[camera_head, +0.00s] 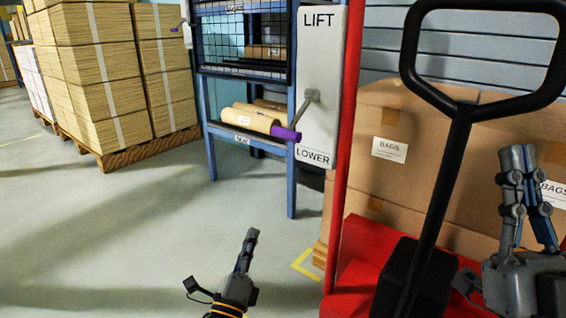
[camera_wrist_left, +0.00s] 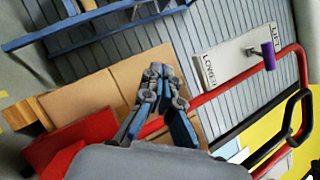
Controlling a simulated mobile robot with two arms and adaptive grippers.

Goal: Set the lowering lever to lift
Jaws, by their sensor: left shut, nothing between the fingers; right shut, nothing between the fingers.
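The lowering lever (camera_head: 311,97) sits on a white plate (camera_head: 317,60) marked LIFT at the top and LOWER at the bottom. Its purple grip (camera_head: 286,133) hangs down and left from the pivot, near the LOWER mark. In the left wrist view the plate (camera_wrist_left: 222,58) is tilted and the purple grip (camera_wrist_left: 268,55) stands out from it. My left gripper (camera_head: 252,235) is shut and empty, below and left of the lever, apart from it. Its fingers also show in the left wrist view (camera_wrist_left: 158,72). My right gripper (camera_head: 517,158) is shut and empty at far right.
A red mast (camera_head: 346,130) stands right beside the plate. A black loop handle (camera_head: 457,135) rises between the mast and my right gripper. Cardboard boxes (camera_head: 375,195) are behind. A blue rack (camera_head: 291,180) with kraft rolls stands left of the plate.

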